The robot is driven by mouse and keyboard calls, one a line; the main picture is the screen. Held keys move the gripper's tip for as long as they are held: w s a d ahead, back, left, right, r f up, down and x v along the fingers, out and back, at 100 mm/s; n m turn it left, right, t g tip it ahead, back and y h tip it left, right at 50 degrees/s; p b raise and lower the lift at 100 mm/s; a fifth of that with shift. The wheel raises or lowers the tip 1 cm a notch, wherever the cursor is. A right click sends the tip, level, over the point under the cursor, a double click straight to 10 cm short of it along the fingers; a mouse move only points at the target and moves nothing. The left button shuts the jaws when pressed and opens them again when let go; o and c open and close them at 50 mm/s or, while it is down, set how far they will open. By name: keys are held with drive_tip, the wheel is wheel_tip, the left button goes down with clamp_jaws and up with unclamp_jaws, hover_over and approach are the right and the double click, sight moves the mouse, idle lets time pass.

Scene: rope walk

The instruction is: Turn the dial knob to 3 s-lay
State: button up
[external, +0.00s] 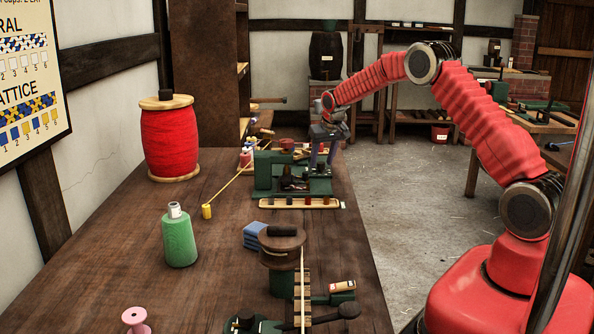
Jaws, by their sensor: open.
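My red arm reaches in from the right, and my gripper (318,168) points down at the green machine (265,172) on the bench. The gripper is open. Its fingers are close over the right part of the machine; I cannot tell whether they touch anything there. The dial knob and its marks, including 3 s-lay, cannot be made out at this size. Dark small parts (291,184) show on the machine just left of the fingers, and I cannot tell whether one is the knob.
A pale strip with several dark pegs (300,203) lies in front of the machine. A yellow rod (237,181) slants up to its left. A large red spool (170,140), a green cone (179,238) and a second green machine (282,284) stand on the wooden bench (110,262).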

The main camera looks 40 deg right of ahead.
drive_tip(key=v, duration=1.3)
drive_tip(key=s+a+f+n+g, duration=0.1)
drive_tip(key=s+a+f, duration=0.15)
drive_tip(key=s, duration=0.35)
drive_tip(key=s+a+r, duration=0.2)
drive_tip(key=s, duration=0.5)
drive_tip(key=s+a+r+n+g+y, duration=0.1)
drive_tip(key=s+a+r, duration=0.1)
drive_tip(key=s, duration=0.6)
drive_tip(key=shift+a, duration=0.75)
drive_tip(key=shift+d, duration=0.1)
drive_tip(key=w+d+f+n+t, duration=0.2)
drive_tip(key=w+d+f+t, duration=0.35)
drive_tip(key=w+d, duration=0.45)
drive_tip(key=w+d+f+n+t, duration=0.2)
drive_tip(key=w+d+f+t, duration=0.3)
drive_tip(key=w+d+f, duration=0.35)
drive_tip(key=s+a+f+n+t+y, duration=0.2)
drive_tip(key=s+n+t+y, duration=0.1)
drive_tip(key=y, duration=0.4)
drive_tip(key=shift+s+a+f+t+y, duration=0.25)
drive_tip(key=shift+s+a+t+y, duration=0.25)
drive_tip(key=shift+s, duration=0.5)
